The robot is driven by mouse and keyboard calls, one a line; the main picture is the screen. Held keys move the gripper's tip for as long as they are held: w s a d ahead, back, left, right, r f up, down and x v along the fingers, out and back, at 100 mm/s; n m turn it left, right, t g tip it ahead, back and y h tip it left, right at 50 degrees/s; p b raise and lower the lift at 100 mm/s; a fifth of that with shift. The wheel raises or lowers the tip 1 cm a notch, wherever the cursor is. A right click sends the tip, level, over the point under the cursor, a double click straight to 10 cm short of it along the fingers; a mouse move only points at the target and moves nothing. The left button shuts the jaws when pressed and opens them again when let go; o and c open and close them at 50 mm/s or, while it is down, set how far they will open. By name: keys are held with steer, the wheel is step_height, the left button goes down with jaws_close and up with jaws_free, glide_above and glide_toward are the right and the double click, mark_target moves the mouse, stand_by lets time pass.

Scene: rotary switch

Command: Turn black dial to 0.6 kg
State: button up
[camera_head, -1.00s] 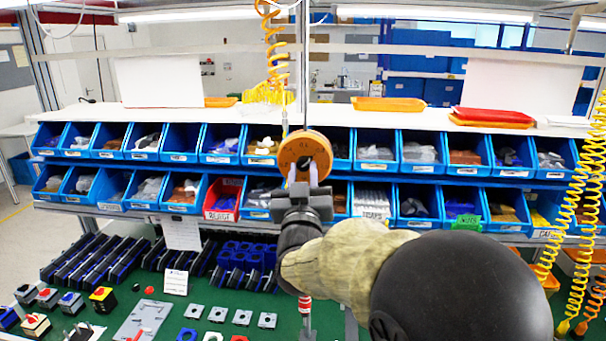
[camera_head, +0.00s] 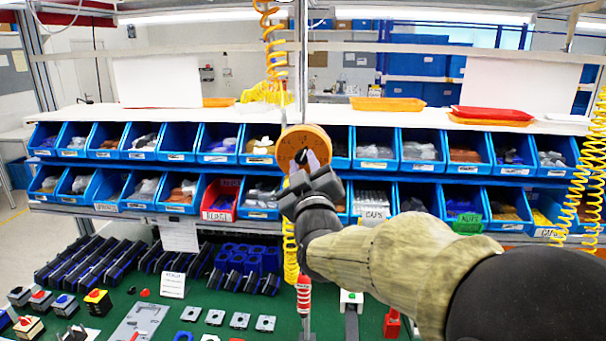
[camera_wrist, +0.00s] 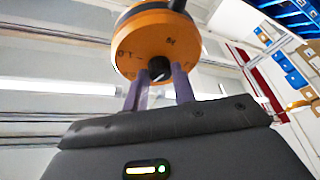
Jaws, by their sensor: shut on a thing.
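An orange round body with dark markings (camera_head: 295,143) hangs in front of the blue bins in the head view. The wrist view also shows it (camera_wrist: 150,42), close up, with a black dial (camera_wrist: 159,69) on its face. My gripper (camera_head: 308,163) reaches up to that face from below right, with its wrist tilted. In the wrist view its two purple-grey fingers (camera_wrist: 160,84) stand on either side of the dial and are shut on it. The dial is largely hidden by the fingers in the head view. I cannot read which mark it points at.
Two rows of blue bins (camera_head: 375,147), with one red bin (camera_head: 221,200), stand behind the orange body. Yellow coiled hoses (camera_head: 585,150) hang at the right. The green bench (camera_head: 250,300) below holds small parts at the left.

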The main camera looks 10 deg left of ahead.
steer(key=shift+d+r+n+g+y+b, duration=0.1)
steer(key=shift+n+g+y+b, duration=0.3)
steer(key=shift+n, duration=1)
steer(key=shift+r+n+g+y+b, duration=0.15)
steer(key=shift+n+g+y, duration=0.35)
steer(key=shift+n, duration=0.9)
steer(key=shift+f, duration=0.1)
steer(key=o, duration=1)
steer(key=v, duration=1.7)
steer(key=shift+s+r, duration=0.25)
steer(key=shift+r, duration=0.1)
